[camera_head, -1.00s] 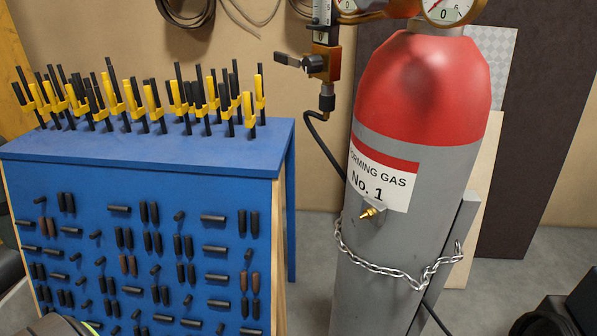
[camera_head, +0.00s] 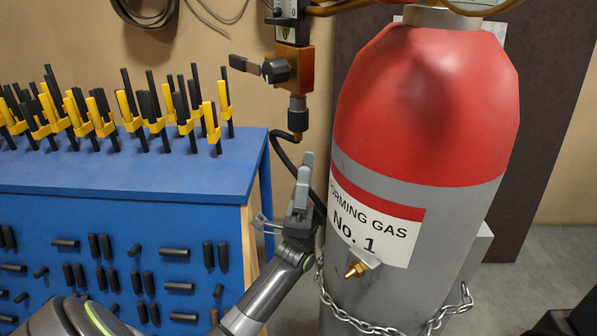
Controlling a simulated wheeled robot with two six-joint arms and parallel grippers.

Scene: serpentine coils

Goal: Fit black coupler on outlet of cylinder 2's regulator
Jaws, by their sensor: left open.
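A gas cylinder (camera_head: 425,120) with a red shoulder and grey body stands at the right; its label (camera_head: 372,222) reads "FORMING GAS No. 1". No cylinder marked 2 shows. A brass and grey regulator assembly (camera_head: 294,66) with a dark lever hangs at the cylinder's upper left. A dark fitting (camera_head: 298,118) at its lower end leads into a black hose (camera_head: 281,152). I cannot pick out a separate black coupler. My left gripper (camera_head: 281,190) is open and empty, just left of the label and below the fitting, overlapping the hose in view. My right gripper is not in view.
A blue bench (camera_head: 130,176) at the left bears several yellow-and-black clamps (camera_head: 155,125). Its front panel holds several short black cylindrical pieces (camera_head: 107,247). A chain (camera_head: 352,318) wraps the cylinder below a small brass fitting (camera_head: 356,269). Coils hang on the back wall.

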